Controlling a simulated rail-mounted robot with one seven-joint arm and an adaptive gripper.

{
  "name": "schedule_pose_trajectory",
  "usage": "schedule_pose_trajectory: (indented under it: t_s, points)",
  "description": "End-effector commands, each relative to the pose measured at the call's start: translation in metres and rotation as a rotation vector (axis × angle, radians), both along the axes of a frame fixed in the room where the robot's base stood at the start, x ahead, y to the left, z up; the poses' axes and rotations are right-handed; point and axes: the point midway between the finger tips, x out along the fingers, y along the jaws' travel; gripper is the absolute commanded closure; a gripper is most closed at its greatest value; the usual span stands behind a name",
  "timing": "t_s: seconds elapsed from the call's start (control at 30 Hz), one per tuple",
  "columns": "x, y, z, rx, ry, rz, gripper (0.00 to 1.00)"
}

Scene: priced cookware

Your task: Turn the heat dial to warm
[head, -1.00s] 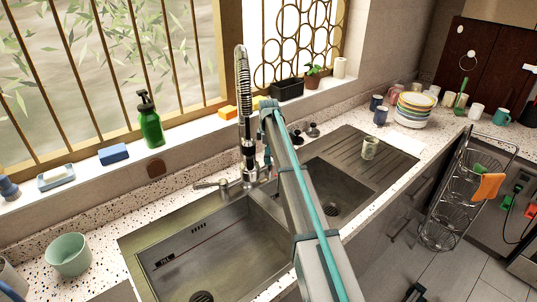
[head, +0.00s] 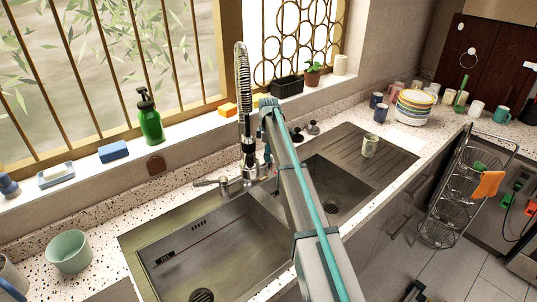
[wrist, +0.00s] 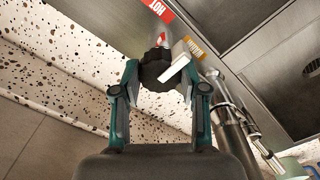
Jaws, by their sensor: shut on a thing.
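The heat dial (wrist: 157,77) is a dark knob in the wrist view, with a white bar sticking out on its right side. A red-and-white tip (wrist: 162,40) shows just above it. My gripper (wrist: 161,73) has its two teal-and-grey fingers closed on the knob from both sides. The red HOT label (wrist: 158,10) lies above the knob, and the yellowish WARM label (wrist: 195,48) lies to its upper right. Part of the knob is hidden by the fingers. In the head view my arm hides the dial and the fingertips.
The tall spring faucet (head: 244,110) stands close left of my arm. The double sink (head: 205,245) lies below it. Small dark fittings (head: 297,135) stand right of the arm. A green soap bottle (head: 149,118) is on the sill, and a cup (head: 370,145) is on the drainboard.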

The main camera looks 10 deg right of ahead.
Motion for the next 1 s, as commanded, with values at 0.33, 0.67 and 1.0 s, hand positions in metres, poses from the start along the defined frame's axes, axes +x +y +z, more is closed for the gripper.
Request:
schedule_pose_trajectory:
  t_s: [0.33, 0.67, 1.0]
  points:
    - [0.0004, 0.0001, -0.0013, 0.000, -0.001, -0.196, 0.92]
    - [0.0004, 0.0001, -0.0009, 0.000, 0.000, -0.476, 0.92]
    - [0.0004, 0.0001, -0.0002, 0.000, -0.001, -0.686, 0.92]
